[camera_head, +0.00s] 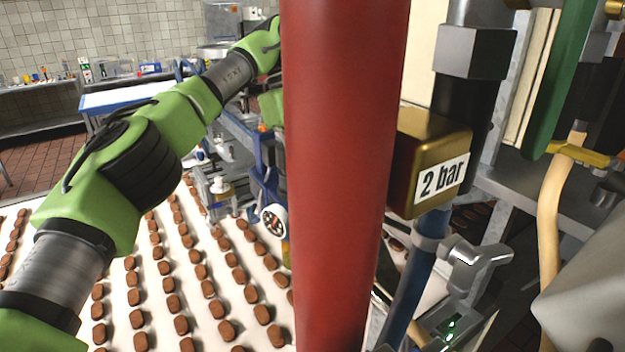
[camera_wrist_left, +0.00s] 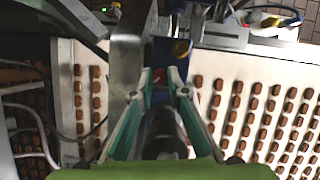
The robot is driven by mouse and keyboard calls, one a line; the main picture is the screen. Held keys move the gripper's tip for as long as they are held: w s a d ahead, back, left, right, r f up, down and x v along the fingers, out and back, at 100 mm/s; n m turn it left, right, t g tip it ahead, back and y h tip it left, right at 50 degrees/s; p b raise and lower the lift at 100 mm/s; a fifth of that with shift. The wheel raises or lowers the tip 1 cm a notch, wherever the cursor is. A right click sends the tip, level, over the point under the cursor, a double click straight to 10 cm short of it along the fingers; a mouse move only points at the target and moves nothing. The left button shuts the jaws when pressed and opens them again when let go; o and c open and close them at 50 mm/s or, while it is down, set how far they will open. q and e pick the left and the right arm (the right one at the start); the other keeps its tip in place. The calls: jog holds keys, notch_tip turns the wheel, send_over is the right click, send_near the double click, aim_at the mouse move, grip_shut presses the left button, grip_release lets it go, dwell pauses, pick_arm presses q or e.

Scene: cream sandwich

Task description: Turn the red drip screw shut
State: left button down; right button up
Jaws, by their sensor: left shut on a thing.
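In the left wrist view the two teal fingers of my left gripper (camera_wrist_left: 161,76) close in on a small reddish part (camera_wrist_left: 160,86), which appears to be the red drip screw. It sits low in front of a blue block (camera_wrist_left: 160,58), and the fingers hide most of it. How far the screw is turned cannot be told. In the head view my green left arm reaches in from the left, and its gripper is hidden behind a thick red pipe (camera_head: 342,170). The screw is not visible there. My right gripper is in neither view.
A conveyor (camera_head: 60,240) with rows of brown pieces runs below. A round gauge (camera_head: 273,221) shows left of the pipe. A brass block (camera_head: 430,160) labelled "2 bar" and a grey handle (camera_head: 475,262) crowd the right. A yellow-handled valve (camera_head: 580,154) is farther right.

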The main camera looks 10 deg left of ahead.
pick_arm(q)
jog(key=shift+r+m, duration=0.1)
jog(key=shift+m, duration=0.5)
jog(key=c, duration=2)
grip_release()
jog(key=shift+o, duration=0.2)
